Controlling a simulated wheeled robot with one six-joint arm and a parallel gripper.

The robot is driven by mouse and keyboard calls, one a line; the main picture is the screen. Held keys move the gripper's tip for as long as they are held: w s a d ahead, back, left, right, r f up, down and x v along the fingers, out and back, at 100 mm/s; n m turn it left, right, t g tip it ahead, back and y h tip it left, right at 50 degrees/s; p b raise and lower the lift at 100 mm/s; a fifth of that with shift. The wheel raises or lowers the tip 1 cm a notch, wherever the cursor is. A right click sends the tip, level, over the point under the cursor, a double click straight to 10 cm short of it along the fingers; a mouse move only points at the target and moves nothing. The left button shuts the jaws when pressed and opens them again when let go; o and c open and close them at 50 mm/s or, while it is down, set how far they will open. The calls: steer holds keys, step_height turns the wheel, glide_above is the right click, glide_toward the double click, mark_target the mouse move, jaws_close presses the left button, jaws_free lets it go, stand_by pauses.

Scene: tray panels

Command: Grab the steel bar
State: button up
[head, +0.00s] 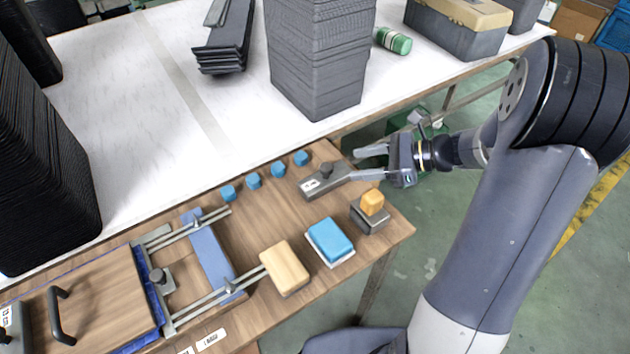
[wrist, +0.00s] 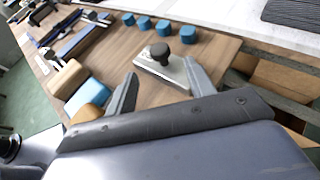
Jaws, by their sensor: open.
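A short grey steel bar (head: 322,182) with a dark round knob on top and a small white label lies on the wooden table. In the wrist view the bar (wrist: 163,72) lies ahead, with its black knob standing up. My gripper (head: 354,165) is open and empty, at the bar's right end in the head view. In the wrist view the fingertips (wrist: 161,71) are spread to either side of the bar's near end. I cannot tell whether a finger touches it.
Several blue pieces (head: 253,181) stand in a row behind the bar. An orange block on a grey base (head: 369,218), a blue block (head: 330,241) and a wooden block (head: 285,267) stand in front. A railed fixture (head: 215,255) is left. Grey tray stacks (head: 318,60) stand behind.

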mark_target(326, 166)
steer(key=x, duration=0.9)
steer(key=shift+f+b, duration=0.1)
steer(key=shift+b, duration=0.2)
jaws_close()
